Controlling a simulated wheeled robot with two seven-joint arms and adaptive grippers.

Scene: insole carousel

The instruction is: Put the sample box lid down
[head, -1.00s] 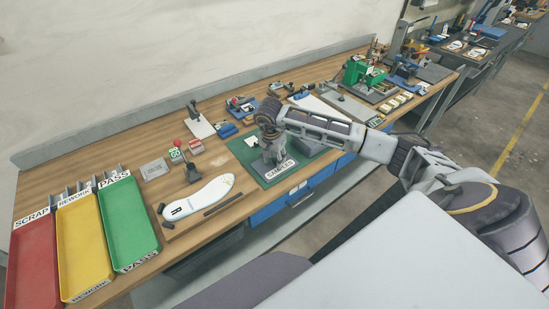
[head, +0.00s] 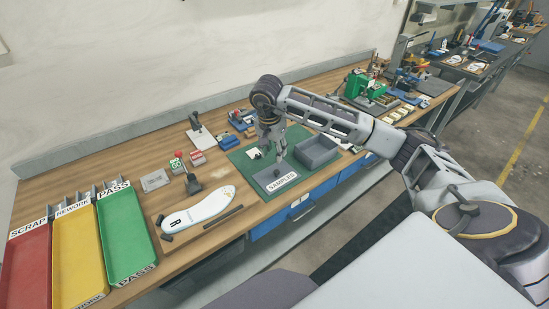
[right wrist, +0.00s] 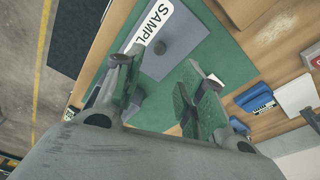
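The grey sample box lid (head: 277,178) with its white SAMPLES label lies on the green mat (head: 236,157), beside the open grey box (head: 318,150). The lid also shows in the right wrist view (right wrist: 185,38), flat, with a small dark knob on top. My right gripper (head: 271,152) is above the lid. In the right wrist view its fingers (right wrist: 156,65) stand wide apart with nothing between them. My left gripper is not in view.
A white insole (head: 198,209) lies on a wooden board to the left. Red, yellow and green trays (head: 126,238) stand at the far left.

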